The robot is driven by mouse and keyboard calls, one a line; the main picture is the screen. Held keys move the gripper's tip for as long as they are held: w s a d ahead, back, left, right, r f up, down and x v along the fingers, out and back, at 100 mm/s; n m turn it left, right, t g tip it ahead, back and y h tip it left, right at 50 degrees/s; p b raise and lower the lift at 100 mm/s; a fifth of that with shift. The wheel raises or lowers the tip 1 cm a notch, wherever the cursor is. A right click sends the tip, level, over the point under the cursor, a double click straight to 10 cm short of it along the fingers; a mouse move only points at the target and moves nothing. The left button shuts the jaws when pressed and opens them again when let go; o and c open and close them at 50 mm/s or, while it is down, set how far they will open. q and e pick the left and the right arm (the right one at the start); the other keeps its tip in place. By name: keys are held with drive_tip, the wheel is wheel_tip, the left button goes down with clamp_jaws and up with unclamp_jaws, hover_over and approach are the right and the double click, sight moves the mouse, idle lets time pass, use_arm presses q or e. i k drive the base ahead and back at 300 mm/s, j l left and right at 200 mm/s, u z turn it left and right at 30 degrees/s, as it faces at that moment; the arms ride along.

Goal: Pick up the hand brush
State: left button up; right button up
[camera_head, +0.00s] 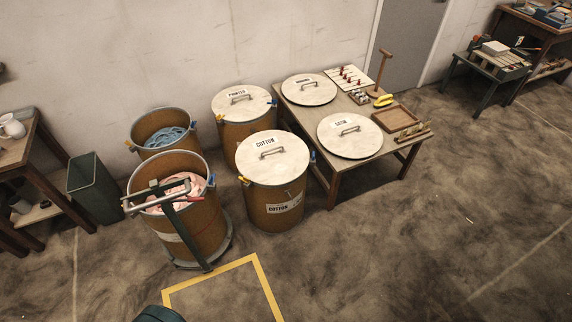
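I cannot make out the hand brush for certain. A small wooden-looking item (413,132) lies at the front right corner of the wooden table (375,158); it is too small to tell whether it is a brush. A yellow item (384,100) lies farther back on the table, beside a small box of little parts (359,96). Neither of my grippers is in view.
Two lids (309,90) (350,135) and a shallow wooden tray (395,118) take up much of the table. Left of it stand lidded drums (275,205) and open drums (172,232), one on a wheeled cart. A yellow floor outline (258,270) lies in front. The right floor is clear.

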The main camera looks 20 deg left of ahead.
sight(384, 100)
drive_tip(key=z, duration=0.85)
drive_tip(key=i, duration=4.2)
drive_tip(key=i+l+u, duration=0.25)
drive_tip(key=i, duration=0.25)
drive_tip(key=i+l+u, duration=0.25)
drive_tip(key=i, duration=0.2)
drive_tip(key=i+l+u, duration=0.25)
drive_tip(key=i, duration=0.25)
